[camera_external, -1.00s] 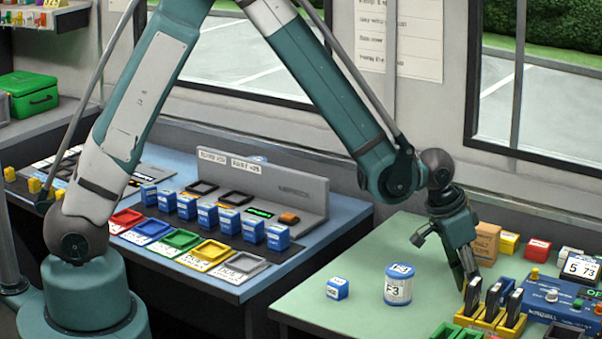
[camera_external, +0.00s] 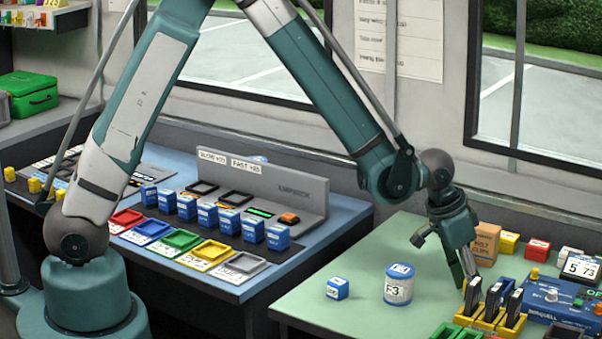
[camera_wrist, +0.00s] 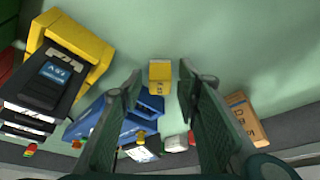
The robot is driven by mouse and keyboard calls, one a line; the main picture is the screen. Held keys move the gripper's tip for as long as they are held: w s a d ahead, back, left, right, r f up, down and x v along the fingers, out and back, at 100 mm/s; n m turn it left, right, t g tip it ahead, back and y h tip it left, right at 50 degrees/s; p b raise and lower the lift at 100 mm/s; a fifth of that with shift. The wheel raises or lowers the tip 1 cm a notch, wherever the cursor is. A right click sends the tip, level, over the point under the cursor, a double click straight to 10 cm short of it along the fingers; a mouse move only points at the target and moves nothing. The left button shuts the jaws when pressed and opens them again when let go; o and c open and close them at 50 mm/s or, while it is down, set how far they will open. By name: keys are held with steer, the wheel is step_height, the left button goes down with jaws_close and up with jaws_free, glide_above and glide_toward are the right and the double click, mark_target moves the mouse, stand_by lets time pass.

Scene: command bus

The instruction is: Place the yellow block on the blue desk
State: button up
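A yellow block (camera_wrist: 160,72) shows in the wrist view on the green table, between and beyond my fingertips. A yellow block (camera_external: 508,243) also shows in the external view, beside the cardboard box; I cannot tell whether it is the same one. My gripper (camera_external: 467,272) points down over the green table, behind the yellow holder. In the wrist view my gripper (camera_wrist: 160,82) is open, with a gap between the fingers and nothing clamped. The blue desk (camera_external: 345,197) stands left of the green table and carries blue blocks and coloured trays.
The green table (camera_external: 345,262) holds a blue cube (camera_external: 337,288), a labelled can (camera_external: 398,285), a yellow holder (camera_external: 492,318) with dark upright devices, a blue control box (camera_external: 552,297), a cardboard box (camera_external: 485,243) and a red block (camera_external: 537,250). Its left part is mostly clear.

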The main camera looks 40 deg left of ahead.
steer(key=p+v, duration=0.2)
steer(key=v, duration=1)
stand_by(0.9)
steer(key=shift+r, duration=0.15)
steer(key=a+r+n+t, duration=0.1)
steer(key=a+r, duration=0.4)
steer(key=a, duration=0.4)
steer(key=s+a+r+n+y, duration=0.15)
steer(key=a+r, duration=0.25)
steer(key=a, duration=0.6)
steer(key=a+r+n+t+h, duration=0.1)
steer(key=a+r+n, duration=0.1)
steer(key=a+r, duration=0.5)
steer(key=s+a+n+y, duration=0.1)
steer(key=s+a, duration=0.4)
steer(key=a, duration=0.3)
steer(key=s+a+n+t, duration=0.1)
steer(key=s+a+n, duration=0.1)
steer(key=s+a, duration=0.3)
steer(key=s+a+r+n+t+y, duration=0.1)
steer(key=s+a, duration=0.4)
steer(key=a, duration=0.8)
steer(key=shift+a+y, duration=0.2)
steer(key=shift+y, duration=0.15)
